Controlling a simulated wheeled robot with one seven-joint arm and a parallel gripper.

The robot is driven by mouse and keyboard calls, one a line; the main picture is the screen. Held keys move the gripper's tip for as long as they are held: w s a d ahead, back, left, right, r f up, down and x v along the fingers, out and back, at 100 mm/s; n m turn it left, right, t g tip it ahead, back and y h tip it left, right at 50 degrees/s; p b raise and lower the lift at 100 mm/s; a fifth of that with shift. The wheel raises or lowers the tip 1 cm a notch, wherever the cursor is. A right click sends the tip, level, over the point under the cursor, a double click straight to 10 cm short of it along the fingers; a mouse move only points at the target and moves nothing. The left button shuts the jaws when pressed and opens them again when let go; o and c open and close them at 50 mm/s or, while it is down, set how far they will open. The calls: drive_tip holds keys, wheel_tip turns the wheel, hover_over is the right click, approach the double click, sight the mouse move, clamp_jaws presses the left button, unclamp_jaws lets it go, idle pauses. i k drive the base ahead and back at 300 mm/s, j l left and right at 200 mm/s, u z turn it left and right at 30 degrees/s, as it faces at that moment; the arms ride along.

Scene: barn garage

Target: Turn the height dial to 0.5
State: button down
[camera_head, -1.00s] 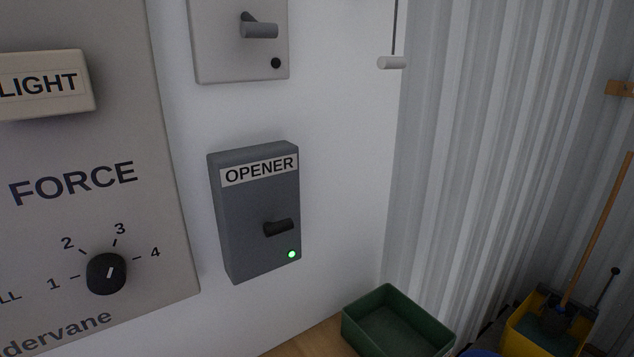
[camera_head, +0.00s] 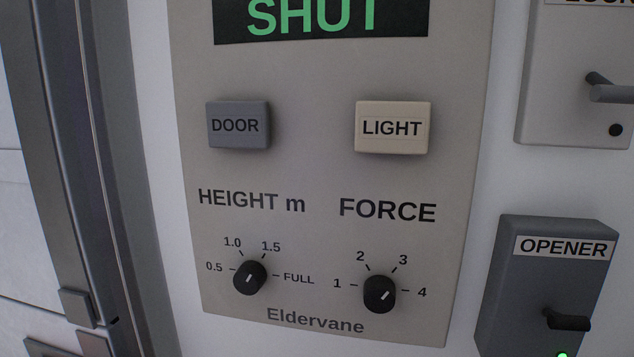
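The height dial (camera_head: 249,278) is a black knob at the lower left of a grey wall panel (camera_head: 320,175), under the words HEIGHT m. Marks around it read 0.5 at left, 1.0 and 1.5 above, and FULL at right. Its short white pointer line tilts up and slightly right, roughly toward the 1.5 mark; it is small, so the exact setting is hard to read. My gripper is not in view.
A similar FORCE dial (camera_head: 379,294) sits to the right. Above are the DOOR button (camera_head: 238,125), the LIGHT button (camera_head: 393,128) and a display (camera_head: 320,20) reading SHUT. An OPENER box (camera_head: 545,285) with a lever and green light is at right. A dark metal door frame (camera_head: 95,170) runs along the left.

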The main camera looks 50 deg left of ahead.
sight(251, 275)
drive_tip(key=u, duration=1.35)
